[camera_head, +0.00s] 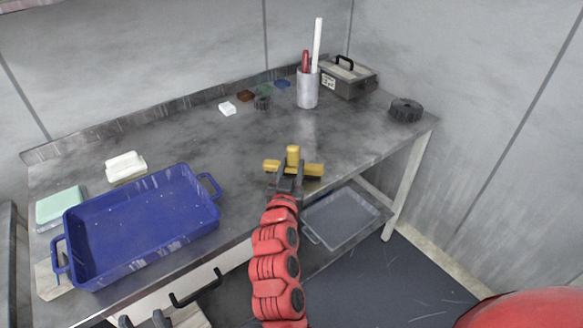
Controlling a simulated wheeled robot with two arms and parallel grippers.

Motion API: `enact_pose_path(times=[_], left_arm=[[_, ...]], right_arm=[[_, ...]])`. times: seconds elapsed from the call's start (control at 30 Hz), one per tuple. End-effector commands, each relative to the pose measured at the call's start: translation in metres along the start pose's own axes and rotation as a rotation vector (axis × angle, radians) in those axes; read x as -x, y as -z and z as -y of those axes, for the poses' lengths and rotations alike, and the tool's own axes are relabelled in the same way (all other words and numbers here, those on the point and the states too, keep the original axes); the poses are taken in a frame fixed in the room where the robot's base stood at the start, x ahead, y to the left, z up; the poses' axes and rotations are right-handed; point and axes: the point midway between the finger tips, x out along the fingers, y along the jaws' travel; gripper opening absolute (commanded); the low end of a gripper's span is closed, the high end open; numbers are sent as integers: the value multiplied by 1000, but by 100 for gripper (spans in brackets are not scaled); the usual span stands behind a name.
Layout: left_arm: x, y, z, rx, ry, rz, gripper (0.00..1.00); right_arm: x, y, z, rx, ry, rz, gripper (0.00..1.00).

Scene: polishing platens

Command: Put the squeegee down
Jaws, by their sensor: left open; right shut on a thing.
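The yellow squeegee (312,169) is near the front edge of the grey metal bench, right of the blue tub. Its wide part lies crosswise and a short stub points up. My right gripper (287,181) is shut on it, at the end of the red arm coming up from the bottom. I cannot tell whether the squeegee touches the bench top (240,150) or is just above it. Two dark fingertips of my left gripper (143,320) show at the bottom edge, apart and empty, in front of the bench; the rest of it is cut off.
A blue tub (126,274) fills the bench's left front. A white block (125,166) and a green pad (58,205) lie behind it. A cup (307,92), a grey box (349,80) and a dark knobbed disc (405,109) stand at the back right. The bench middle is clear.

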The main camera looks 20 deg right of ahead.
Motion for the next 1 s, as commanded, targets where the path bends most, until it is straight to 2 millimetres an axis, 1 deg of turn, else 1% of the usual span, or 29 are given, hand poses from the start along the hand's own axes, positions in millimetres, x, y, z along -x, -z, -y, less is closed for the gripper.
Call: enact_pose_path(times=[0.13, 0.27, 0.3, 0.43, 0.67, 0.8, 0.87, 0.97, 1.0], left_arm=[[0, 0, 0, 0, 0, 0, 50], [5, -1, 0, 0, 0, 0, 50], [3, 0, 0, 0, 0, 0, 50], [3, 0, 0, 0, 0, 0, 50], [3, 0, 0, 0, 0, 0, 50], [-4, 1, 0, 0, 0, 0, 50], [0, 0, 0, 0, 0, 0, 50], [2, 0, 0, 0, 0, 0, 50], [3, 0, 0, 0, 0, 0, 50]], right_arm=[[0, 1, 0, 0, 0, -2, 0], [0, -3, 0, 0, 1, -2, 0], [0, -1, 0, 0, 1, -2, 49], [0, -1, 0, 0, 1, -1, 72], [0, -1, 0, 1, 1, -1, 72], [0, 4, 0, 0, 1, -1, 72], [9, 1, 2, 1, 4, -2, 72], [28, 1, 3, 0, 7, -3, 72], [38, 0, 2, 1, 6, -2, 72]])
